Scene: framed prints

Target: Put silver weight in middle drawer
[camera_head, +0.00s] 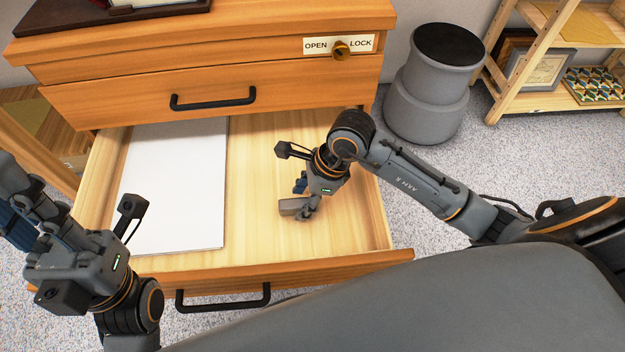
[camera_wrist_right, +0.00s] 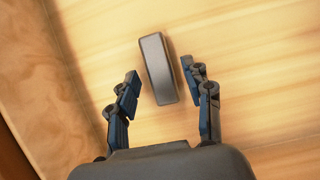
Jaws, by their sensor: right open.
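The silver weight (camera_head: 289,207) is a small grey bar on the wooden floor of the open drawer (camera_head: 262,150), right of its middle. In the right wrist view the weight (camera_wrist_right: 158,70) lies between and slightly beyond the fingertips, with gaps on both sides. My right gripper (camera_head: 306,197) is low inside the drawer, pointing down at the weight; its fingers (camera_wrist_right: 163,85) are open and empty. The open drawer is below a shut drawer (camera_head: 210,92) with a black handle. My left gripper (camera_head: 18,225) is at the left edge, partly cut off; its fingers are unclear.
A large white sheet or board (camera_head: 175,188) lies in the drawer's left part. A lock panel (camera_head: 338,45) marked OPEN and LOCK is above. A grey round stool-like object (camera_head: 428,85) stands right of the cabinet. A wooden shelf (camera_head: 560,60) with framed prints is farther right.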

